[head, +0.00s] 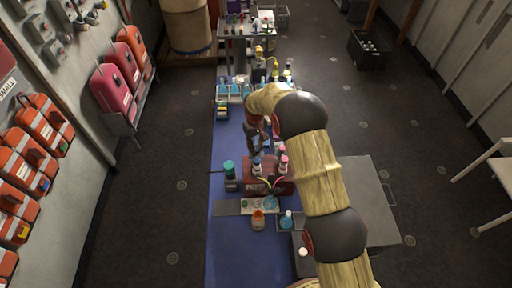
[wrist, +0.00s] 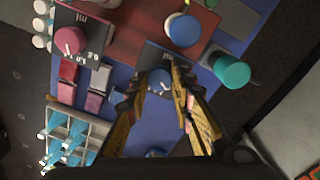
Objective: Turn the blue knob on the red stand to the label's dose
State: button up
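The red stand (head: 256,186) is on the blue table, partly hidden by my arm; in the wrist view its red board (wrist: 135,30) fills the top. A larger blue round top (wrist: 183,30) stands farther up on the board. A pink knob (wrist: 70,40) is on a dark scale plate at left. I cannot read a dose label.
A teal-capped bottle (head: 229,170) stands left of the stand, close to my gripper. An orange-topped jar (head: 258,220) stands in front. Blue-filled racks (head: 232,92) are behind. The blue table's (head: 235,262) front left is clear. A grey box (head: 375,190) is at right.

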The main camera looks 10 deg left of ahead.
grip_shut()
jog(key=m+b, duration=0.3)
jog(key=m, duration=0.1)
jog(key=shift+f, duration=0.15)
jog(key=shift+m+b, duration=1)
jog(key=shift+m, duration=0.9)
jog(key=shift+w+r, duration=0.1)
jog(key=shift+r, duration=0.1)
jog(key=o, duration=0.6)
grip_release()
